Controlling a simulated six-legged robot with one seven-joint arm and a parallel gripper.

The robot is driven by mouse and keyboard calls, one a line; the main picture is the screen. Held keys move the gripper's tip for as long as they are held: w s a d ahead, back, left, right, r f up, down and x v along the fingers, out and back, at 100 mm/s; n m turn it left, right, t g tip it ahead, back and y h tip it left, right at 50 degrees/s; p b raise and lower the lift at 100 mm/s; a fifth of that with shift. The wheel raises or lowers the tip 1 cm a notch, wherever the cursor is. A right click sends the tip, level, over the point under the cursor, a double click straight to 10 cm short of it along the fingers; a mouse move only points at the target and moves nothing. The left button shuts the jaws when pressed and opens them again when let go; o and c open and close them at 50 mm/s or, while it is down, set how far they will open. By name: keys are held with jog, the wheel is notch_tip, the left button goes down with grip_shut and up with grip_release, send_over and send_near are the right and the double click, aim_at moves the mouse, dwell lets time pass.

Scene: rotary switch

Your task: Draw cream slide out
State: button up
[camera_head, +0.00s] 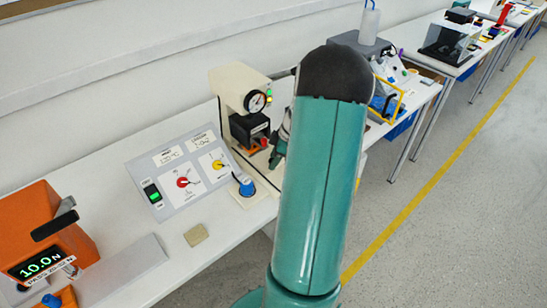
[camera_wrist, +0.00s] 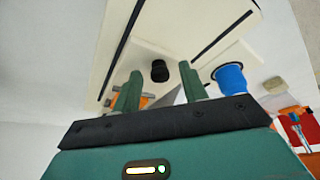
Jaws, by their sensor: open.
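A cream machine (camera_head: 236,82) with a round gauge stands on the white table, left of my arm in the head view. A cream flat part (camera_wrist: 140,62) with a black knob (camera_wrist: 159,71) shows in the wrist view. I cannot tell for sure whether this part is the slide. My gripper (camera_wrist: 160,82) is open, with a green finger on each side of the knob in the picture. I see no clear contact with the knob. In the head view my gripper (camera_head: 277,148) is beside the front of the machine, partly hidden by my arm.
A blue knob (camera_head: 245,185) on a cream base stands close to my gripper; it also shows in the wrist view (camera_wrist: 230,78). A grey switch panel (camera_head: 175,200), a tan block (camera_head: 196,235) and an orange tester (camera_head: 38,235) are left. A yellow-framed item (camera_head: 388,100) is right.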

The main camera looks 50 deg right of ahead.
jog(key=shift+w+a+f, duration=0.1)
jog(key=shift+c, duration=0.4)
grip_shut()
jog(key=s+a, duration=0.1)
jog(key=s, duration=0.7)
jog(key=s+a, duration=0.1)
jog(key=s, duration=0.3)
jog(key=shift+s+a, duration=0.3)
jog(key=shift+a, duration=0.05)
jog(key=shift+o, duration=0.4)
grip_release()
jog(key=shift+s, duration=0.2)
jog(key=shift+w, duration=0.2)
jog(key=v, duration=1.4)
jog(key=shift+a, duration=0.1)
